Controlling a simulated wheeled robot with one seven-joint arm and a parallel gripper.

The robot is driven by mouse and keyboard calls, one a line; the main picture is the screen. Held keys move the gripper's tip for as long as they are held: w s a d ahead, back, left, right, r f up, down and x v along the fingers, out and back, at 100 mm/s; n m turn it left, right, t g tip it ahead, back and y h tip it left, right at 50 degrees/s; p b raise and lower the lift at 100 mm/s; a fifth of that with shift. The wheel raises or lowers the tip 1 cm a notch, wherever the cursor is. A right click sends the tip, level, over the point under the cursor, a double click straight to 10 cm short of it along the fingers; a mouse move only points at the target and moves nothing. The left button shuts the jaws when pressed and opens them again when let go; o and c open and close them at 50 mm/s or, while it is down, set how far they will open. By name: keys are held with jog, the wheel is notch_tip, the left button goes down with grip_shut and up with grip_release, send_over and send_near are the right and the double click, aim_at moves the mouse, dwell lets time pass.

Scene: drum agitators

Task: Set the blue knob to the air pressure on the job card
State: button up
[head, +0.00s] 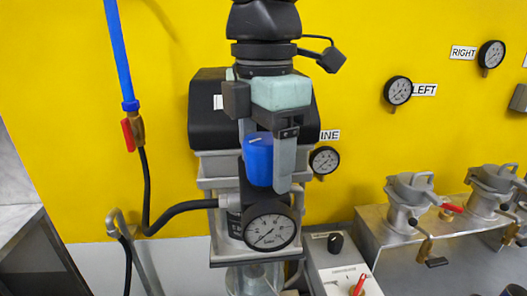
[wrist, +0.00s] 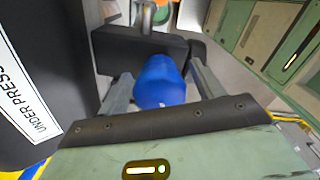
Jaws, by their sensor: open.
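The blue knob (head: 258,160) sits on top of a dark regulator body, above a round white pressure gauge (head: 270,232). A small white mark shows on the knob's top. The gauge needle appears to point to the lower left; its numbers are too small to read surely. My gripper (head: 264,175) points down, open, with one finger on each side of the knob. In the wrist view the knob (wrist: 160,82) lies between the two spread fingers (wrist: 161,72), with a gap showing at the right finger. Contact at the left finger is unclear. No job card is recognisable.
A blue pipe (head: 117,50) with a red-handled valve (head: 128,135) is at the left, its black hose running to the regulator. A control box (head: 340,268) with black and red knobs stands at lower right. Clamped lids (head: 415,188) and wall gauges (head: 398,91) are further right.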

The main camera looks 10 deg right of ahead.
jog(key=shift+c, duration=0.4)
jog(key=c, duration=0.9)
